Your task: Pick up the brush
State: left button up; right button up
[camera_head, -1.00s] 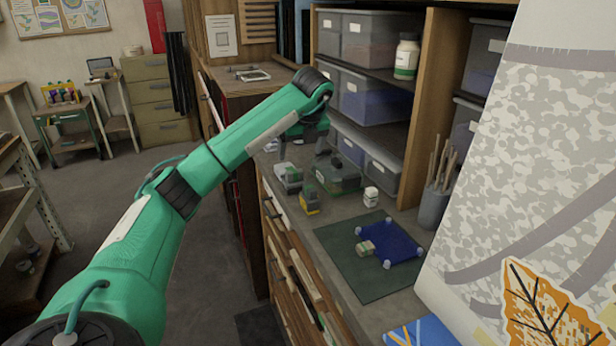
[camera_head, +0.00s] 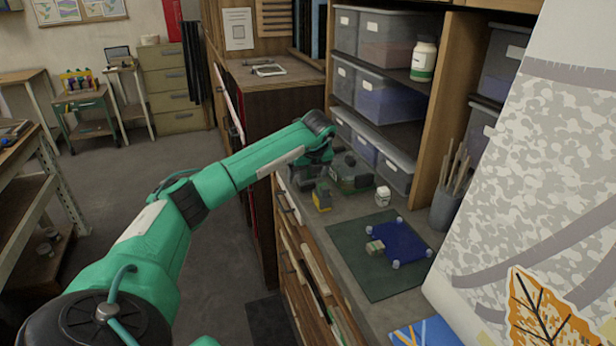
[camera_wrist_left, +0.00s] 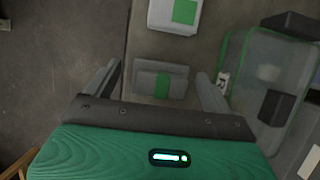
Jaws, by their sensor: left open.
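Several thin wooden handles, which look like brushes (camera_head: 455,168), stand in a grey cup (camera_head: 443,211) at the right of the bench. My left gripper is at the far part of the bench, left of that cup and well apart from it. In the left wrist view my left gripper (camera_wrist_left: 154,88) is open. A grey block-like item with a green band (camera_wrist_left: 161,84) lies between its fingers, with a gap on both sides. I cannot tell whether that item is a brush. In the head view the fingertips are hard to make out.
A clear green-edged case (camera_head: 350,174) stands close right of the gripper. A yellow-and-black item (camera_head: 322,197), a white jar (camera_head: 383,196) and a dark green mat (camera_head: 360,277) with a blue sheet (camera_head: 402,240) lie nearer. Shelf bins (camera_head: 395,172) border the back.

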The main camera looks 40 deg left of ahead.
pick_arm(q)
jog(key=shift+w+a+f, duration=0.1)
jog(key=shift+a+f, duration=0.1)
jog(key=shift+f, duration=0.55)
jog(key=c, duration=1.1)
jog(key=shift+o, duration=0.2)
pick_arm(e)
jog(key=shift+w+a+r, duration=0.1)
jog(key=shift+w+r, duration=0.1)
jog(key=shift+w, duration=0.1)
pick_arm(q)
jog(key=shift+r, duration=0.1)
